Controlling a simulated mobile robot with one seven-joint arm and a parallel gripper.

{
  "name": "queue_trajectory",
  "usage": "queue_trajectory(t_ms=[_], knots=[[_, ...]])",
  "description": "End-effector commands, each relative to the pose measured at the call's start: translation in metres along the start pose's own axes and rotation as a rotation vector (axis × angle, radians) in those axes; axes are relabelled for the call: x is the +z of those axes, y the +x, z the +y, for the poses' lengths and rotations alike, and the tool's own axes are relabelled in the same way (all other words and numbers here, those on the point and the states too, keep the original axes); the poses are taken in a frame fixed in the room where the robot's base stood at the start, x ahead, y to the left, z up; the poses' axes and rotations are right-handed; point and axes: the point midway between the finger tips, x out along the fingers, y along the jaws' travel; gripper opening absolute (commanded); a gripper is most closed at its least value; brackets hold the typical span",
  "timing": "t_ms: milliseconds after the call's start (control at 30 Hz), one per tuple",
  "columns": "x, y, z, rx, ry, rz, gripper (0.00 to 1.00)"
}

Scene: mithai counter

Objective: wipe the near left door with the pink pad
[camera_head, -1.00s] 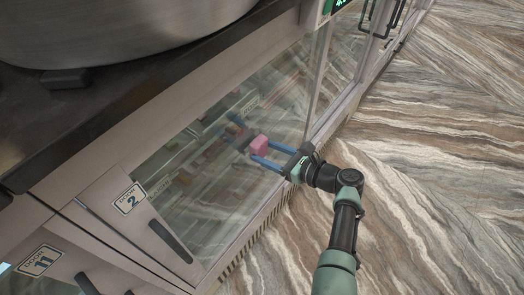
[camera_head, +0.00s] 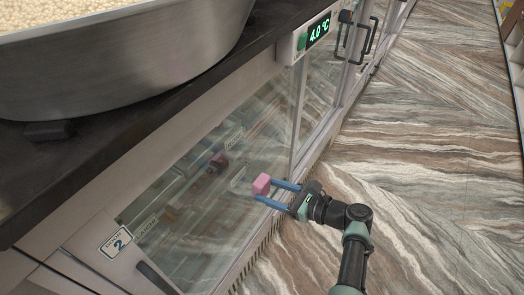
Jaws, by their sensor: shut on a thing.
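The pink pad (camera_head: 262,184) is a small block held between the blue fingertips of my gripper (camera_head: 268,191). My gripper is shut on it, in front of a glass door (camera_head: 215,165) of the counter. I cannot tell whether the pad touches the glass. A darker reddish reflection of it seems to show in the pane, up and left of the pad. A plate reading "DOOR 2" (camera_head: 117,241) is on a panel at the lower left, with a dark handle (camera_head: 156,278) beside it.
A large metal pan (camera_head: 120,65) of pale round pieces stands on the dark countertop (camera_head: 75,175). A green display reading 4.0 °C (camera_head: 319,29) juts out above the glass. Dark door handles (camera_head: 362,35) lie farther along. The marbled floor (camera_head: 430,150) at right is clear.

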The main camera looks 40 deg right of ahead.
Motion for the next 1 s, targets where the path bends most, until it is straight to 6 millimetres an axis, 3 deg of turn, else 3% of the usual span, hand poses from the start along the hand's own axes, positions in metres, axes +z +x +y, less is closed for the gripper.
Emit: queue_trajectory(t_ms=[133, 567, 1000], knots=[[-0.002, -0.010, 0.000, -0.001, -0.001, -0.001, 0.17], [-0.003, -0.014, 0.000, 0.000, 0.000, -0.001, 0.17], [-0.011, -0.040, 0.000, 0.000, 0.000, 0.000, 0.17]])
